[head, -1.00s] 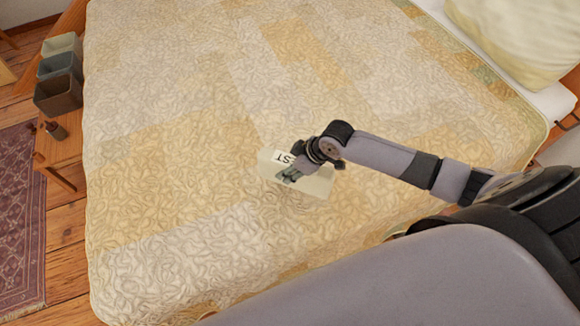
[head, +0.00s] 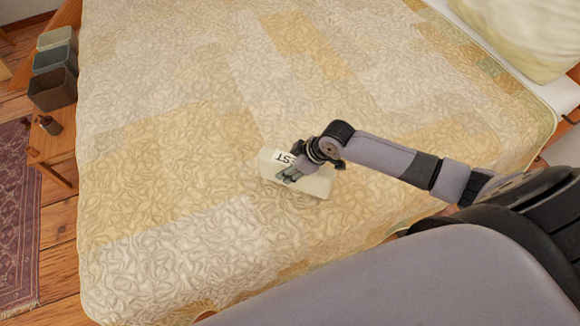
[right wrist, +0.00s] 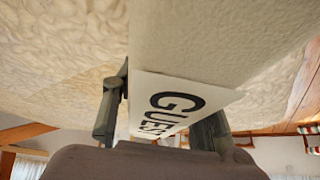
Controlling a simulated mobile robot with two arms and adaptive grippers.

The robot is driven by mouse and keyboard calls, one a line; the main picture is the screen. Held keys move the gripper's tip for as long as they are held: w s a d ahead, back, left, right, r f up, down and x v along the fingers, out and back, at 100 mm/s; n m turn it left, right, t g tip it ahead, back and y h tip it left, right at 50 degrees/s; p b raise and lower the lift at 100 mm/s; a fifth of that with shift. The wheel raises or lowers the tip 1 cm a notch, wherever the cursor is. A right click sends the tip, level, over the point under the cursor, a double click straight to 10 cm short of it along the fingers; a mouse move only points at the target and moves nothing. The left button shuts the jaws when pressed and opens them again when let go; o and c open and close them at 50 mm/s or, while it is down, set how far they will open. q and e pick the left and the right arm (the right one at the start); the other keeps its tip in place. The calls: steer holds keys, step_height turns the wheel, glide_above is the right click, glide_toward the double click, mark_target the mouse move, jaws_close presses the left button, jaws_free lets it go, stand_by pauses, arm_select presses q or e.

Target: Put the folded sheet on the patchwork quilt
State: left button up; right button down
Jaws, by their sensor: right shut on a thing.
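The folded sheet (head: 318,184) is a pale cream bundle with a white label reading "GUEST". My right gripper (head: 288,175) is shut on it, with its dark fingers over the label side. In the right wrist view, the sheet (right wrist: 210,45) runs between the gripper's two fingers (right wrist: 165,110), with the label facing the camera. The patchwork quilt (head: 180,130), in cream, white and yellow-orange patches, covers the bed. The sheet is over the quilt's near part; I cannot tell whether it touches it. My left gripper is not in view.
A pale pillow (head: 520,30) lies at the upper right. Several small bins (head: 53,85) and a small dark bottle (head: 50,125) stand on a wooden bench (head: 55,150) left of the bed. A purple rug (head: 18,220) lies on the wooden floor. The quilt around the sheet is clear.

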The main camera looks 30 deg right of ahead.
steer(key=shift+f, duration=0.45)
steer(key=c, duration=1)
jaws_free()
steer(key=shift+o, duration=0.6)
steer(key=shift+f, duration=0.1)
steer(key=v, duration=1.2)
steer(key=shift+s, duration=0.1)
